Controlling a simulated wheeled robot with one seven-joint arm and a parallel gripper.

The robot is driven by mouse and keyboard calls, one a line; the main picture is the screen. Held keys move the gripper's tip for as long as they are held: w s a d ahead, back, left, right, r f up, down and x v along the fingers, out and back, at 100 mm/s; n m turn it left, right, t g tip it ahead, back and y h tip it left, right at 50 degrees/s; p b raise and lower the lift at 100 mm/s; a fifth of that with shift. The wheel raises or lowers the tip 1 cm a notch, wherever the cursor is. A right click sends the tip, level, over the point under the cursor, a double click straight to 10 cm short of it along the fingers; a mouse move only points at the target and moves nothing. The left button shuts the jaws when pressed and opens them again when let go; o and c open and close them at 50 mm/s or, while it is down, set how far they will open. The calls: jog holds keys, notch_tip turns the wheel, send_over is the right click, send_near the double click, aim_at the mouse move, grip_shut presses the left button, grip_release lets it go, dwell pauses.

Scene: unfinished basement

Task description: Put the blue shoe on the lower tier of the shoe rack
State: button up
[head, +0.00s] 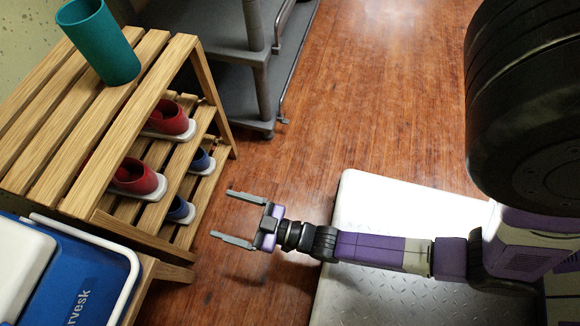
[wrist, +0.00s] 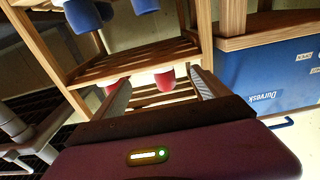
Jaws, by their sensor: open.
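The wooden shoe rack (head: 110,140) stands at the left in the head view. Two blue shoes with pale soles, a farther one (head: 203,160) and a nearer one (head: 180,210), appear to rest on its lower tier, partly hidden by slats. Blue shoes (wrist: 84,15) also show at the top of the wrist view, which seems turned over. Two red shoes (head: 170,120) (head: 138,177) sit on the tier above. My gripper (head: 233,217) is open and empty, over the floor just right of the rack, pointing at it and touching no shoe.
A teal cup (head: 100,42) stands on the rack's top. A blue and white cooler (head: 75,280) is beside the rack's near end. A grey cart (head: 225,40) stands beyond its far end. The wooden floor (head: 370,100) is clear past my arm.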

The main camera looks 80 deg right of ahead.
jog(key=s+r+g, duration=0.3)
jog(key=s+r, duration=1.3)
jog(key=r, duration=0.2)
jog(key=shift+s+d+r+g, duration=0.15)
jog(key=shift+d+r+g, duration=0.1)
jog(key=shift+d+g, duration=0.15)
notch_tip(320, 180, up, 42)
jog(key=p, duration=4.1)
jog(key=shift+f+p, duration=0.15)
jog(key=shift+p, duration=0.25)
